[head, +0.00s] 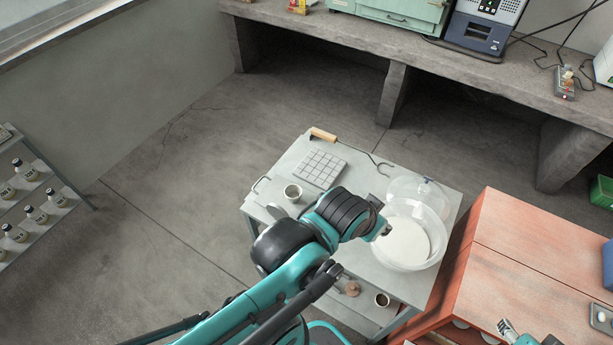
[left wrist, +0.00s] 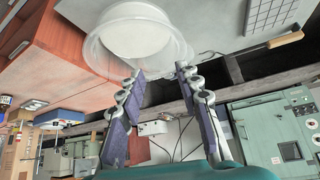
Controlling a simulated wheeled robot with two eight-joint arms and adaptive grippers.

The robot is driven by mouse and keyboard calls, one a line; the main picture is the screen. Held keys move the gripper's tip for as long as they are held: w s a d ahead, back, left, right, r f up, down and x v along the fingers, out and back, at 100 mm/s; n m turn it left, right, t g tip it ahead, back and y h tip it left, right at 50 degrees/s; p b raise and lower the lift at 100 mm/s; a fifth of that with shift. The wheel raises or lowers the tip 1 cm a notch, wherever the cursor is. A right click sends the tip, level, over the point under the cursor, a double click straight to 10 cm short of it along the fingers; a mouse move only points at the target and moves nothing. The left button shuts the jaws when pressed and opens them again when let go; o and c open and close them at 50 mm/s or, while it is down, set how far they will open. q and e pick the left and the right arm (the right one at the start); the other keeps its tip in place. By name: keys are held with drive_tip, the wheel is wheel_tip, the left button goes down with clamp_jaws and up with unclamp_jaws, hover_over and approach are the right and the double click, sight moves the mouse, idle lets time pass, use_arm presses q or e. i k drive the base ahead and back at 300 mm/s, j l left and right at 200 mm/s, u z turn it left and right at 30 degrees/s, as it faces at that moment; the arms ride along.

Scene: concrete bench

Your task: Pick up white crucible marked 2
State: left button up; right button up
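No number is readable on either, so I cannot tell which is marked 2. A clear glass bowl (head: 432,254) with a white disc (head: 404,239) inside stands on the cart's right; it also shows in the left wrist view (left wrist: 96,57). My left gripper (left wrist: 160,71) is open and empty near the bowl. My right gripper (head: 508,329) shows only partly at the bottom right edge.
A gridded plate (head: 320,168) and a wooden-handled tool (head: 323,135) lie at the cart's back. A clear lid (head: 420,188) lies behind the bowl. An orange-red cabinet (head: 530,240) stands right of the cart. A concrete bench (head: 440,62) runs behind.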

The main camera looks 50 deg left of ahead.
sight(293, 193)
drive_tip(key=k+u, duration=0.1)
drive_tip(key=u, duration=0.4)
drive_tip(key=k+j+u, duration=0.1)
drive_tip(key=u, duration=0.4)
drive_tip(key=j+u, duration=0.1)
drive_tip(key=u, duration=0.35)
drive_tip(key=i+j+z, duration=0.15)
drive_tip(key=j, duration=0.15)
drive_tip(key=j+z, duration=0.2)
drive_tip(key=j, duration=0.1)
